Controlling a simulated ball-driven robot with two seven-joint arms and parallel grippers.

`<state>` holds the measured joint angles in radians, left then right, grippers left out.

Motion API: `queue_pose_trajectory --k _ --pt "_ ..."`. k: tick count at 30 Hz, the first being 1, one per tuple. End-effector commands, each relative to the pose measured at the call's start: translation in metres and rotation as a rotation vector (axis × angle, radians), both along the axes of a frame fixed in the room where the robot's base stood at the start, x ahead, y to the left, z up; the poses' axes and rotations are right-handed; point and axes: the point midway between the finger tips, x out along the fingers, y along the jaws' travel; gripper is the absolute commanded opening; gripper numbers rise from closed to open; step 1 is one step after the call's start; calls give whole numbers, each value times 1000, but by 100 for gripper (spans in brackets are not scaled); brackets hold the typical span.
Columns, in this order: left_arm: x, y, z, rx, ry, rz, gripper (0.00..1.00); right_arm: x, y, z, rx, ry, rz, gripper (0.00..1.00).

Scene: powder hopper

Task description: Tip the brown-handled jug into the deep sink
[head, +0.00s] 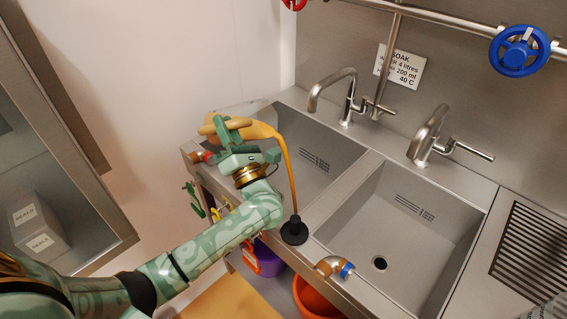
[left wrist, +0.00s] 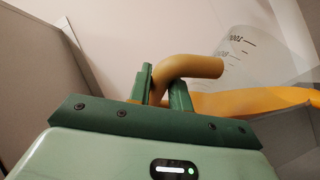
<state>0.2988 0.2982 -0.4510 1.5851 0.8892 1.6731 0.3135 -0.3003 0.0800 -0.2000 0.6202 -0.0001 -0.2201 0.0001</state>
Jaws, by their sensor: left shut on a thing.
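My left gripper (head: 230,130) is shut on the brown handle (left wrist: 195,68) of the jug, at the left end of the sinks. The clear jug body (left wrist: 255,52) with dark scale marks shows in the left wrist view, with orange along its lower side. In the head view, an orange band reaches right from the jug and down to a black round piece on the front rim; I cannot tell if all of it is liquid. The left sink basin (head: 335,152) lies right of the jug; the right basin (head: 395,215) shows its drain. My right gripper is not in view.
Two taps (head: 345,95) (head: 425,135) stand behind the basins. A black round piece (head: 294,231) and a copper elbow with a blue end (head: 332,267) sit on the front rim. A purple container (head: 268,262) and an orange bucket (head: 315,298) are below. A glazed cabinet stands left.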

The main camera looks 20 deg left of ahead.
Motion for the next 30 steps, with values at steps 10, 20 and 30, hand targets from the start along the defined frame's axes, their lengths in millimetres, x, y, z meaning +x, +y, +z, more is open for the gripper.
queue_pose_trajectory --k 10,20,30 --pt "1 -2 1 36 2 1 0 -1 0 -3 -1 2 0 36" --pt "1 -5 2 72 6 2 0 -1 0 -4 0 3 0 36" --pt "2 -11 8 108 13 2 0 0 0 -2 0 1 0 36"
